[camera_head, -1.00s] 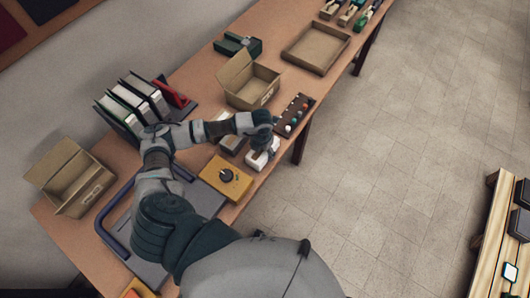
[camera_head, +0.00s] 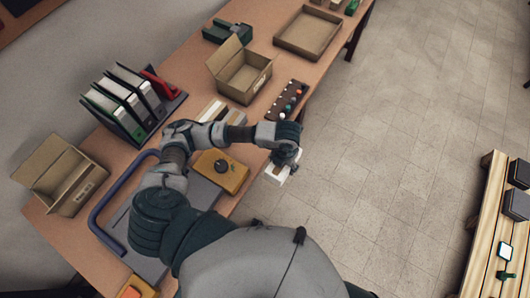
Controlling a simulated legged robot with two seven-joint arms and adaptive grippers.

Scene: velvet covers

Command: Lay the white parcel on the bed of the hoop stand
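The white parcel (camera_head: 281,174) hangs just past the table's front edge, above the floor. My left gripper (camera_head: 284,157) is shut on its upper side; the fingers partly cover it. The hoop stand, with a blue tube hoop (camera_head: 97,217) and a flat grey bed (camera_head: 204,194), is on the table at the lower left. My arm covers much of the bed, and the part that shows is bare. The parcel is to the right of the stand, apart from it. My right gripper is not in view.
A yellow box with a black knob (camera_head: 221,166) sits between stand and parcel. The floor at right is clear up to a slatted bench (camera_head: 485,215).

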